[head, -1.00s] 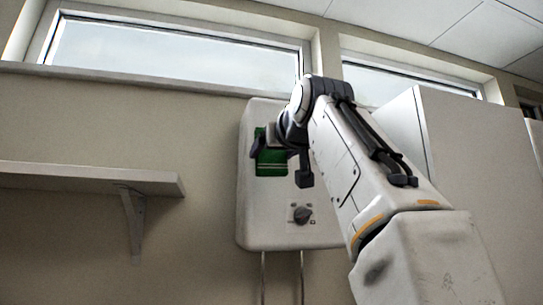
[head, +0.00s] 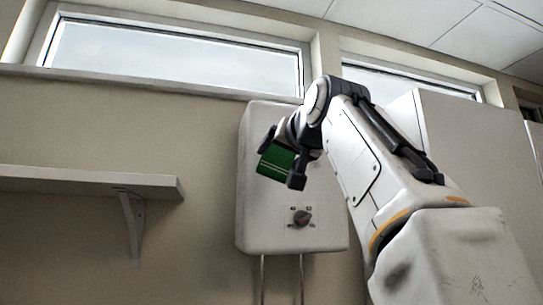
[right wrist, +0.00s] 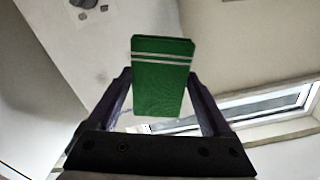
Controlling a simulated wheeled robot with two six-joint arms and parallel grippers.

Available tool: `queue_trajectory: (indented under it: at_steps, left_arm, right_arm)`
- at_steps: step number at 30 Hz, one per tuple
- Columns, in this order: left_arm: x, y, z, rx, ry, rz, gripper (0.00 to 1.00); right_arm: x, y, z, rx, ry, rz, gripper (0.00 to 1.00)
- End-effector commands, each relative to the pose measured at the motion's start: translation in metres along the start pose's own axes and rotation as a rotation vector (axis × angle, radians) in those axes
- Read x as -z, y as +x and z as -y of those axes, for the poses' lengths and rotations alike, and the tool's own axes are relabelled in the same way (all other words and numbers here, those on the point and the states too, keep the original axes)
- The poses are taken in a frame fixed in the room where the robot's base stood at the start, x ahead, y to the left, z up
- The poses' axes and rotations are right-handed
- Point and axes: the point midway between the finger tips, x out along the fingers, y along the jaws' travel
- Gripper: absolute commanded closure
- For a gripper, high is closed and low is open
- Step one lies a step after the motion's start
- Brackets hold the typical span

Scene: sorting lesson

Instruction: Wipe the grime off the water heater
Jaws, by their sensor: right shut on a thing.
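The water heater (head: 290,215) is a white box with rounded corners on the wall, with a dark dial (head: 301,217) low on its front. Its face also shows at the upper left of the right wrist view (right wrist: 105,35). My right gripper (head: 281,163) is in front of the heater's upper half, shut on a green cloth-like pad (right wrist: 163,85) with pale stripes. The pad is tilted in the head view; whether it touches the heater I cannot tell. My left gripper is out of view.
A pale shelf (head: 90,181) on a bracket juts from the wall at the left. A white cabinet (head: 470,150) stands at the right, behind my right arm. Windows (head: 175,55) run above. Two pipes (head: 301,280) drop from the heater.

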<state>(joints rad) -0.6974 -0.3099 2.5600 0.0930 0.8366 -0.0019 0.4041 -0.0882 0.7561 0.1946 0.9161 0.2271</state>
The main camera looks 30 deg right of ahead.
Motion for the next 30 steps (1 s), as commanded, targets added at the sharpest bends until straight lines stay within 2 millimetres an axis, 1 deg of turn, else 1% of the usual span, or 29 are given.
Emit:
queue_trajectory:
  at_steps: [1,3,6,9,14,24,30]
  left_arm:
    - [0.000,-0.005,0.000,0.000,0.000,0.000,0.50]
    - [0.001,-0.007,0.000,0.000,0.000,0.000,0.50]
    - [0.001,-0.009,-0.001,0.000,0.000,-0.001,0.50]
    - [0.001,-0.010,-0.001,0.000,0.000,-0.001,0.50]
    - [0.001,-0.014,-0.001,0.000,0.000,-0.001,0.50]
    - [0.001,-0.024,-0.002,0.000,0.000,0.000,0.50]
    - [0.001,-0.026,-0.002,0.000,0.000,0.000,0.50]
  right_arm:
    - [0.004,0.001,-0.004,-0.005,0.085,-0.002,0.61]
    - [0.005,0.002,-0.008,-0.005,0.201,-0.003,0.61]
    - [0.007,0.003,-0.012,-0.004,0.320,-0.006,0.61]
    - [0.006,0.006,-0.014,-0.002,0.379,-0.006,0.61]
    - [0.006,0.018,-0.015,-0.002,0.392,-0.004,0.61]
    - [0.007,0.052,-0.014,-0.002,0.387,-0.005,0.61]
    - [0.006,0.062,-0.014,-0.001,0.386,-0.006,0.61]
